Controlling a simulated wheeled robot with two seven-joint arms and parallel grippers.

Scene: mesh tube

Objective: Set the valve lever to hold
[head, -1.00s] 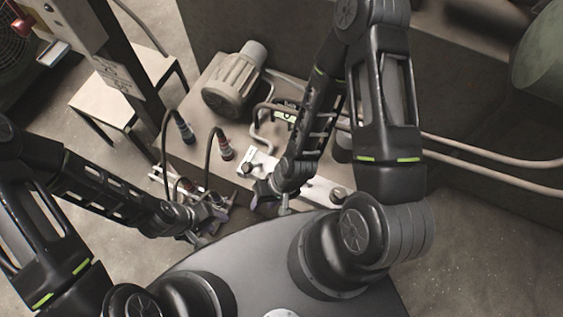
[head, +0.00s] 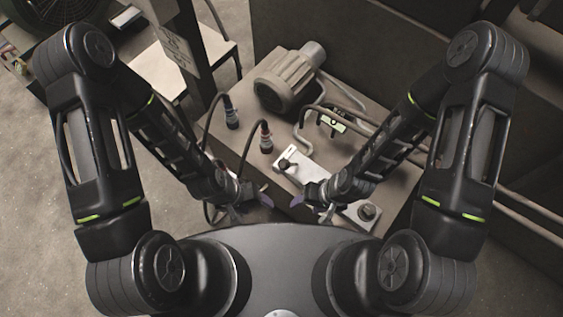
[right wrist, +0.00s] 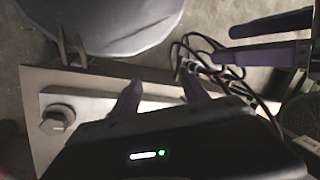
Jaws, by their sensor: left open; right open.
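A pale plate (head: 302,164) lies on the front of the bench, with a black-topped fitting (head: 287,164) at its left part and a round knob (head: 368,210) at its right end. The knob also shows at the left of the right wrist view (right wrist: 56,120). I cannot make out a valve lever or a hold mark; my right gripper covers the plate's middle. My right gripper (head: 311,200) is open over the plate's front edge, its purple fingers (right wrist: 161,94) apart. My left gripper (head: 250,205) is open and empty, left of the plate; its fingers show upper right in the right wrist view (right wrist: 268,40).
A motor (head: 288,80) stands at the back of the bench (head: 250,150). Two cable plugs (head: 266,138) stand upright left of the plate. Loose dark cables (right wrist: 205,50) hang near my left gripper.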

